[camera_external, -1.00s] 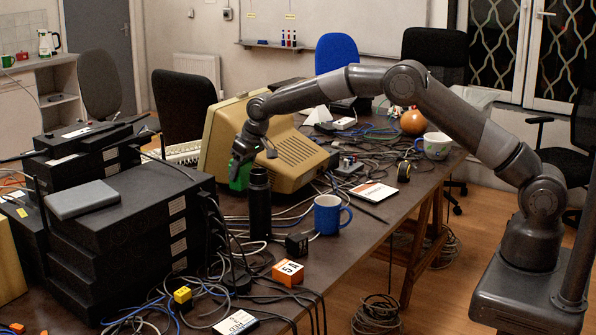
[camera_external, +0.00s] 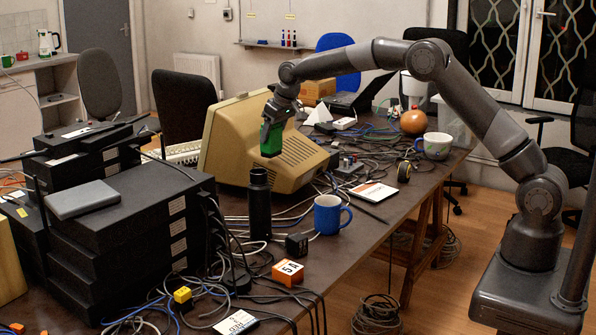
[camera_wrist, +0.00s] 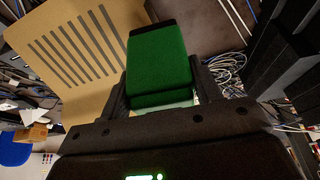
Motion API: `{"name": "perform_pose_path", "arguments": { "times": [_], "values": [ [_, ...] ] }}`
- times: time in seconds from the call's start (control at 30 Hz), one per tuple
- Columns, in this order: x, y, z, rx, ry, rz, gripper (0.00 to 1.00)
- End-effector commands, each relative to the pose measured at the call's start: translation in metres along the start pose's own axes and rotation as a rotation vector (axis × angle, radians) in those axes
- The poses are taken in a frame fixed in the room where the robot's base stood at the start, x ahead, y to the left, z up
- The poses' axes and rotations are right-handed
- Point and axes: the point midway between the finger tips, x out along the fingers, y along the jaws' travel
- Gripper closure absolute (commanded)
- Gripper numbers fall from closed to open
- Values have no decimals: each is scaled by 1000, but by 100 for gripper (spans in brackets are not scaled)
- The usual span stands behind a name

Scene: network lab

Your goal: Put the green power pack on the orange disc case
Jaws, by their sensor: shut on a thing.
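The green power pack (camera_external: 271,140) is a block with a dark end, held up in the air in front of the beige computer monitor. My gripper (camera_external: 270,122) is shut on it, pointing down. In the wrist view the green power pack (camera_wrist: 158,62) sits between the two dark fingers of my gripper (camera_wrist: 162,90). A flat white case with an orange band (camera_external: 373,192), which looks like the orange disc case, lies on the table, right of and lower than my gripper. Its top looks clear. I cannot make it out in the wrist view.
A black bottle (camera_external: 259,205) stands below my gripper, with a blue mug (camera_external: 330,214) to its right. The beige monitor (camera_external: 228,140) is close behind. Cables cover much of the table. An orange block marked 5A (camera_external: 288,272) and another flat case (camera_external: 236,322) lie nearer the front.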

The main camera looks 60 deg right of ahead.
Motion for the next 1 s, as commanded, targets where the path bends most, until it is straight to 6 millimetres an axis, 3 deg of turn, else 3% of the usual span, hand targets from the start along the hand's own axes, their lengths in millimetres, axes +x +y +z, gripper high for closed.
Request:
{"name": "perform_pose_path", "arguments": {
  "times": [0.03,0.2,0.5,0.73,1.0],
  "values": [
    [-6,27,6,24,2,7,77],
    [-24,110,37,87,3,25,77],
    [-60,234,120,198,8,69,77],
    [-89,302,200,279,11,111,77],
    [-111,339,269,338,10,149,77]
  ]
}}
